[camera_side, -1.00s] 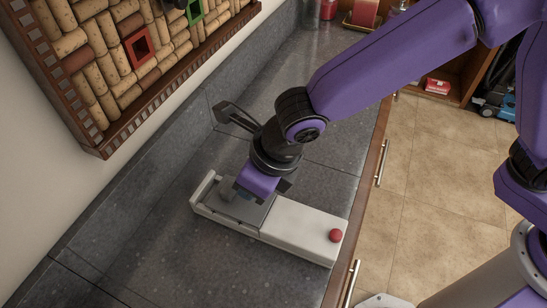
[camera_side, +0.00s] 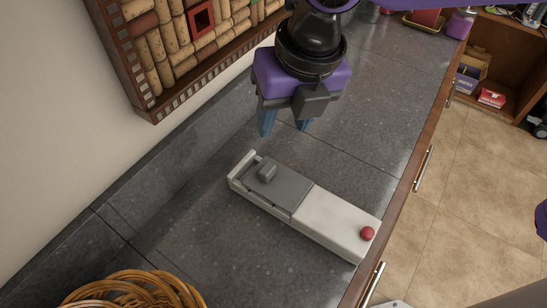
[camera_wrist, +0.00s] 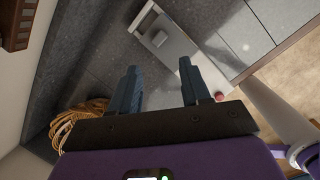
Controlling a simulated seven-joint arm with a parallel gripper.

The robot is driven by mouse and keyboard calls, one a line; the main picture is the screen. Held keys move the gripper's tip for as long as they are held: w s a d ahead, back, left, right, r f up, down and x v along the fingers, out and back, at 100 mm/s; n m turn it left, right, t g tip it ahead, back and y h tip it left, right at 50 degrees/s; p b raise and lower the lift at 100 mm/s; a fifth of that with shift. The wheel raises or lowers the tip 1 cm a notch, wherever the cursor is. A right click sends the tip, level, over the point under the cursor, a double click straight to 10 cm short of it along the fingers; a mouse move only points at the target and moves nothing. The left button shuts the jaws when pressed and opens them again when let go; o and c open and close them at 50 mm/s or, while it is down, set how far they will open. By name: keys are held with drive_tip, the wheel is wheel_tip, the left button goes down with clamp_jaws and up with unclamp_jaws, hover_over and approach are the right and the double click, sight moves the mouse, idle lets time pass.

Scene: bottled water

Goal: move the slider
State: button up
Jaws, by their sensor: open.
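The slider is a grey plate (camera_side: 285,190) with a raised grey knob (camera_side: 267,169), set in a long white base (camera_side: 335,222) on the counter. The plate lies toward the base's left end, with a short gap between it and the end wall. A red ball (camera_side: 367,233) sits at the base's right end. My gripper (camera_side: 286,122) is open and empty, above and behind the slider, apart from it. In the wrist view, the open fingers (camera_wrist: 159,68) point toward the base, and the grey knob (camera_wrist: 158,38) shows beyond them.
A wicker basket (camera_side: 135,291) stands at the lower left of the counter. A cork-filled wooden frame (camera_side: 165,50) hangs on the wall at the left. The counter (camera_side: 180,240) around the slider is clear. Its wooden front edge (camera_side: 405,190) runs along the right, with drawer handles below.

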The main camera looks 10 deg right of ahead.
sight(267, 168)
wheel_tip(267, 168, up, 4)
drive_tip(key=w+a+f+m+g+h, duration=0.1)
drive_tip(key=w+a+m+g+h, duration=0.1)
drive_tip(key=m, duration=0.8)
drive_tip(key=f, duration=1.6)
drive_tip(key=shift+w+a+f, duration=0.15)
drive_tip(key=shift+w+f, duration=0.05)
drive_tip(key=shift+f, duration=0.15)
clamp_jaws()
